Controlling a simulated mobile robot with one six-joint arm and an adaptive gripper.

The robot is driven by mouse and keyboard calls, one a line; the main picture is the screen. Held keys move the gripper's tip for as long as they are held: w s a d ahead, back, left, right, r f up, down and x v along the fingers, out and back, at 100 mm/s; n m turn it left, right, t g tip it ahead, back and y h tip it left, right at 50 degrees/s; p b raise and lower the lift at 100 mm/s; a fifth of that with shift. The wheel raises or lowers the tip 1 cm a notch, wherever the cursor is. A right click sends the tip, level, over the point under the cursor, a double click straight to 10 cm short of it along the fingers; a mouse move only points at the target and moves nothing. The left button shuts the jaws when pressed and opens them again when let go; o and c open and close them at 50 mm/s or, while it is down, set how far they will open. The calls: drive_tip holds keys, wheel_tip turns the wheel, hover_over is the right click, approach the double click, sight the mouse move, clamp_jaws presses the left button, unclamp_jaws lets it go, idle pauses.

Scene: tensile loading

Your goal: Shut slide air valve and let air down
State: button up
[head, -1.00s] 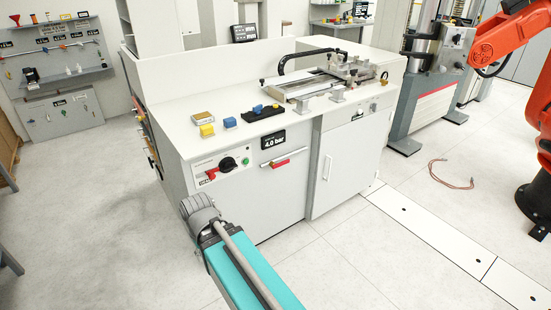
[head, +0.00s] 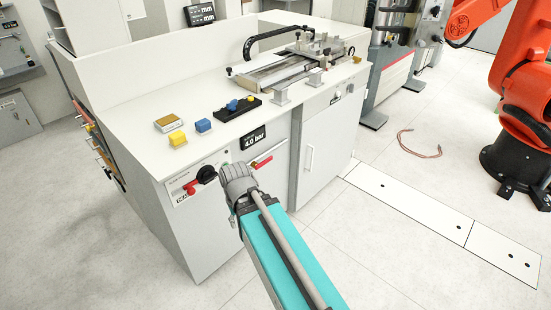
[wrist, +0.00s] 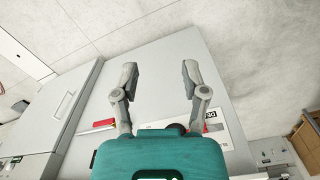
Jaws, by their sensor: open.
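The slide air valve (head: 261,163) is a short pale bar with a red piece on the front panel, under the black display (head: 253,137) reading 4.0 bar. In the wrist view the red piece of the valve (wrist: 103,123) shows at left, partly behind the left finger. My gripper (wrist: 158,78) is open and empty, its two grey fingers spread over the plain cabinet front. I see no contact with the valve.
A black knob (head: 207,174) with a red lever (head: 190,187) sits left of the valve. An orange robot arm (head: 525,90) stands at right.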

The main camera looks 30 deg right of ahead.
drive_tip(key=shift+a, duration=0.1)
idle(0.3)
drive_tip(key=shift+o, duration=0.8)
drive_tip(key=w+d+f+m+t+y+b, duration=0.2)
drive_tip(key=w+d+f+t+y+b, duration=0.15)
drive_tip(key=w+f+b, duration=0.5)
drive_tip(key=w+d+f+m+t+y+b, duration=0.35)
drive_tip(key=w+d+f+b, duration=0.2)
drive_tip(key=w+b, duration=0.55)
drive_tip(key=w+d+f+m+t+b, duration=0.1)
drive_tip(key=w+d+m+t+b, duration=0.1)
drive_tip(key=d+b, duration=0.4)
drive_tip(key=w+d+f+m+t+b, duration=0.2)
drive_tip(key=d+b, duration=0.4)
drive_tip(key=d, duration=0.4)
drive_tip(key=w+d+f+m+t+b, duration=0.2)
drive_tip(key=w+d+m+t+b, duration=0.2)
drive_tip(key=d, duration=0.4)
drive_tip(key=shift+w+f+t+h+b, duration=0.15)
drive_tip(key=shift+w+t+h+b, duration=0.25)
drive_tip(key=shift+w+t+b, duration=0.7)
